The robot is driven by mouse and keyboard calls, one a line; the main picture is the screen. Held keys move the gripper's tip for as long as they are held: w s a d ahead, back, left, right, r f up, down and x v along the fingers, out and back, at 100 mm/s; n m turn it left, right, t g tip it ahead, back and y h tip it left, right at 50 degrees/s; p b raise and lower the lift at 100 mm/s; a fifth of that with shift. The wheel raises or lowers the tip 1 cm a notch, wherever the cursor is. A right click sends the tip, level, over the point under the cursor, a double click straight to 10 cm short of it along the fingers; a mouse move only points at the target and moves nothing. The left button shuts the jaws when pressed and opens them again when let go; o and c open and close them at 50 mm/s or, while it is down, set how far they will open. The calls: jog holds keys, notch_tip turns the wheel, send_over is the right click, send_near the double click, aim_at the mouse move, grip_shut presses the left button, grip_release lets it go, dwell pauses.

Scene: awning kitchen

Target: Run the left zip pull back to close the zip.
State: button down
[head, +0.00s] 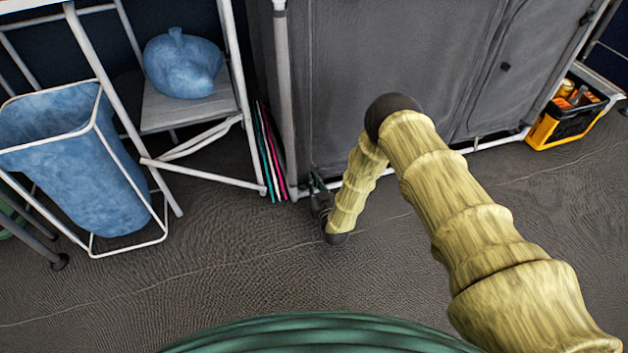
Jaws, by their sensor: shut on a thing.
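The grey fabric cupboard (385,60) stands at the back on a pale frame. My gripper (314,176) is low at the cupboard's front left corner, beside the frame post and near the floor. Its fingers point up and toward the fabric and are shut on the left zip pull. The pull itself is too small and too covered by the fingers to make out. The left zip's line is not clear against the grey fabric. A small dark tab (505,67) shows on the right-hand panel of the cupboard.
A blue bin (75,160) in a white frame and a rack with a blue lumpy bag (183,65) stand at left. Thin coloured boards (268,155) lean close left of my gripper. A yellow-black crate (570,115) is at right. The floor in front is clear.

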jog(key=shift+s+f, duration=0.1)
jog(key=shift+f, duration=0.1)
jog(key=c, duration=1.5)
grip_release()
jog(key=shift+f, duration=0.15)
jog(key=shift+c, duration=0.2)
jog(key=shift+s+d, duration=0.1)
jog(key=shift+s, duration=0.15)
jog(key=v, duration=1.1)
jog(key=shift+s+d, duration=0.1)
jog(key=shift+s, duration=0.1)
